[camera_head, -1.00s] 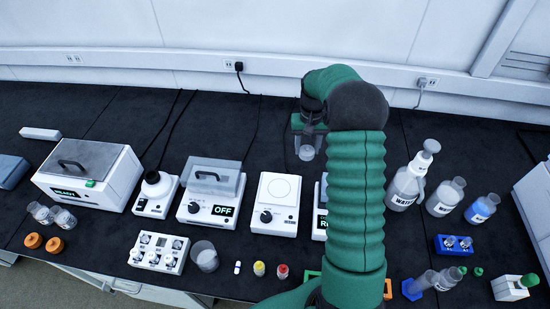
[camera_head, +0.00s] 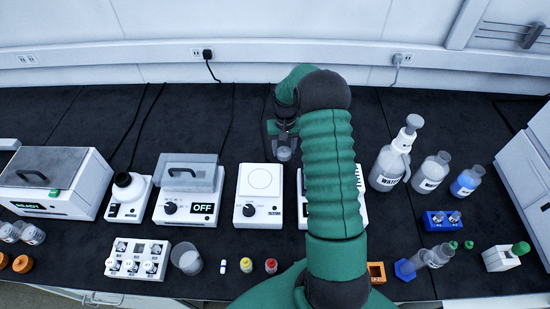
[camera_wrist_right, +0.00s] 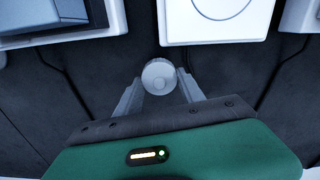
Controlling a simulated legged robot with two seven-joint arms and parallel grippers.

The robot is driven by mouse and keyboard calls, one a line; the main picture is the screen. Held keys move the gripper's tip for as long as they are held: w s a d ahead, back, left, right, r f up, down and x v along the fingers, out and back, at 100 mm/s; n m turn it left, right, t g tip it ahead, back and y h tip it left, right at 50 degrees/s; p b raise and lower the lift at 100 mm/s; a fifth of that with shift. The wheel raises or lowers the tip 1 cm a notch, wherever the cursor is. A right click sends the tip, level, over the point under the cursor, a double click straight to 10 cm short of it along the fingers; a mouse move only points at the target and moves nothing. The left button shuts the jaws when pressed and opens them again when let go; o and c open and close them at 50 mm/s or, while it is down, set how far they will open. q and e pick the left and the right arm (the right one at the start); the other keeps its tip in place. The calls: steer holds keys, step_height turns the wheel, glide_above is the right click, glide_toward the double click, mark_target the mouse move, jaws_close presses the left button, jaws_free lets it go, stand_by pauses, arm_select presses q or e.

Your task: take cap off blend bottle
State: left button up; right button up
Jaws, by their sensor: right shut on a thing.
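My right gripper (camera_head: 284,140) hangs over the back of the bench, behind the white plate device. It is shut on a small round grey piece (camera_head: 284,154). In the right wrist view my gripper (camera_wrist_right: 158,85) has its two fingers on either side of this round grey piece (camera_wrist_right: 158,75). I cannot tell whether the piece is a cap or a whole small vessel. No bottle is readable as the blend bottle. A clear bottle (camera_head: 432,173) and a bottle with blue content (camera_head: 467,182) stand at the right, with labels too small to read. My left gripper is out of view.
A wash bottle (camera_head: 390,168) stands left of these bottles. A blue rack (camera_head: 440,221), green caps (camera_head: 454,245) and a tilted clear vessel (camera_head: 439,256) lie in front. A device marked OFF (camera_head: 187,206) stands left of the plate device (camera_head: 259,197).

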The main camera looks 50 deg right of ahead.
mark_target(284, 162)
step_height(284, 162, down, 4)
steer(key=shift+s+d+f, duration=0.1)
steer(key=shift+d+f, duration=0.05)
steer(key=shift+a+f, duration=0.2)
steer(key=shift+a, duration=0.05)
steer(key=o, duration=1.2)
steer(key=shift+r, duration=0.1)
steer(key=shift+o, duration=1.3)
steer(key=shift+d, duration=0.2)
